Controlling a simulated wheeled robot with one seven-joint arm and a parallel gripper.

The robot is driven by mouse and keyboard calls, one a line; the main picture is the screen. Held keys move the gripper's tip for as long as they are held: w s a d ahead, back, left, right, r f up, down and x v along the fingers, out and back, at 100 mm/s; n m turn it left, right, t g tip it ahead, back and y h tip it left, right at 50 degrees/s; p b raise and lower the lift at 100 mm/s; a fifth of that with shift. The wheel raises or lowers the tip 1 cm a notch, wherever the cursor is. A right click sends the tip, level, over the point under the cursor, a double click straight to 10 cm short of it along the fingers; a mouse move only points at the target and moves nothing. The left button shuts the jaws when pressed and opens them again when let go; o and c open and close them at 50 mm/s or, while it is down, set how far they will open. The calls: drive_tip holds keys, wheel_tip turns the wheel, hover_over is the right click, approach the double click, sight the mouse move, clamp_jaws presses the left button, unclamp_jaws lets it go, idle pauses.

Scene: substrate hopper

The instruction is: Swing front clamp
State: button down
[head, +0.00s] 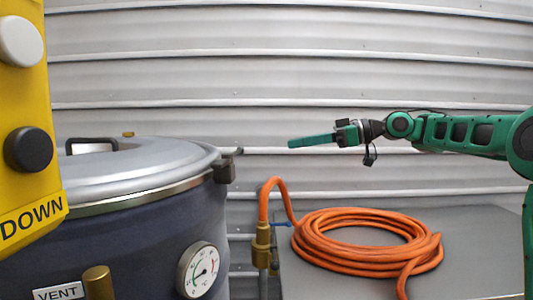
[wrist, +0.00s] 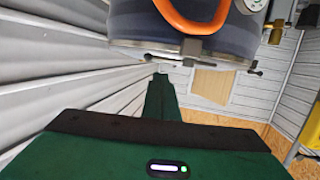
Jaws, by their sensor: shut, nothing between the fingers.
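A dark blue vessel (head: 120,245) with a domed grey lid (head: 140,165) stands at the left in the head view. A dark clamp (head: 225,168) sits at the right edge of the lid rim, its lever end pointing toward my gripper. My green gripper (head: 292,143) is to the right of this clamp, in the air and apart from it, with its fingers together and empty. In the wrist view the vessel appears upside down beyond my gripper (wrist: 158,80). One clamp (wrist: 190,50) shows on its rim there, and another (wrist: 253,68) to the right. I cannot tell which is the front clamp.
A coiled orange hose (head: 365,240) lies on a grey surface (head: 470,225) at the right. Its end rises to a brass fitting (head: 262,245) beside the vessel. A gauge (head: 198,270) is on the vessel. A yellow control box (head: 25,100) fills the left edge. Air between gripper and clamp is clear.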

sight(239, 152)
drive_tip(key=x, duration=1.4)
